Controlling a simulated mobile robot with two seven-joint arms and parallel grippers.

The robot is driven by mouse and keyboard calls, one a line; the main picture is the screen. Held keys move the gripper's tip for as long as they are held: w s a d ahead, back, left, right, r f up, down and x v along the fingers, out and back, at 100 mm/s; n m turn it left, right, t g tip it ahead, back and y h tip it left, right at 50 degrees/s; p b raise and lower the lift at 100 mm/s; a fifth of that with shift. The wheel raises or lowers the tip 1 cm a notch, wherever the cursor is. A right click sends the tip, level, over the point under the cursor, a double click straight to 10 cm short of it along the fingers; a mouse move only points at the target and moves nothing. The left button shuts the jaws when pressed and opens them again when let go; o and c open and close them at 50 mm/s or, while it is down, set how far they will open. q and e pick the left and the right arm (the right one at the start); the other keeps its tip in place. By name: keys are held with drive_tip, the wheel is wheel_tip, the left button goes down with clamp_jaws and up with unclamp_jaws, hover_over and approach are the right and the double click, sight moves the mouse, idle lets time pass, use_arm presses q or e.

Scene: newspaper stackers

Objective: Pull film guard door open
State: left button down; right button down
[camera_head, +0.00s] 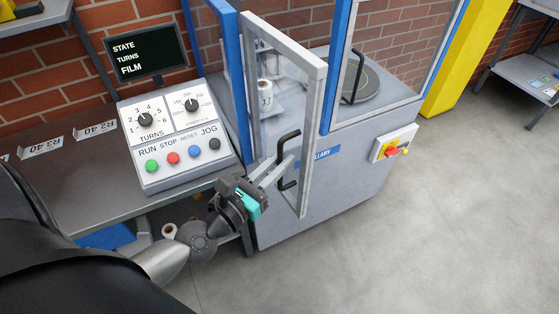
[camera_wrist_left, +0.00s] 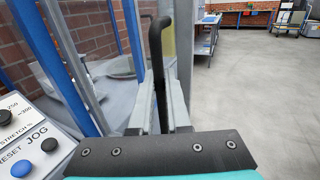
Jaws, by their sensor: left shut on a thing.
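The film guard door (camera_head: 310,110) is a clear panel in a light grey frame, hinged at the blue post on its left. In the head view it stands swung out from the machine, partly open. Its black bar handle (camera_head: 282,150) is on the outer face. My left gripper (camera_head: 284,170) is shut on the handle, its grey fingers reaching in from the lower left. In the left wrist view the handle (camera_wrist_left: 159,45) runs upright between the two fingers (camera_wrist_left: 160,112). My right gripper is in neither view.
A control panel (camera_head: 170,130) with dials, coloured buttons and a screen stands on the bench to the left. Inside the machine are a white roll (camera_head: 265,97) and a round turntable (camera_head: 362,82). A red and yellow switch (camera_head: 393,150) is on the machine's front. The floor (camera_head: 410,240) in front is clear.

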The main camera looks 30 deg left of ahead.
use_arm(q)
drive_tip(key=shift+a, duration=0.1)
drive_tip(key=c, duration=0.9)
unclamp_jaws()
drive_tip(key=shift+s+a+b, duration=0.3)
drive_tip(key=shift+s+a, duration=0.15)
drive_tip(key=shift+s, duration=2.05)
drive_tip(key=shift+s+a+b, duration=0.3)
drive_tip(key=shift+s+a, duration=0.2)
drive_tip(key=shift+s, duration=1.95)
drive_tip(key=shift+s+a+b, duration=0.3)
drive_tip(key=shift+s+a, duration=0.15)
drive_tip(key=shift+s, duration=2.05)
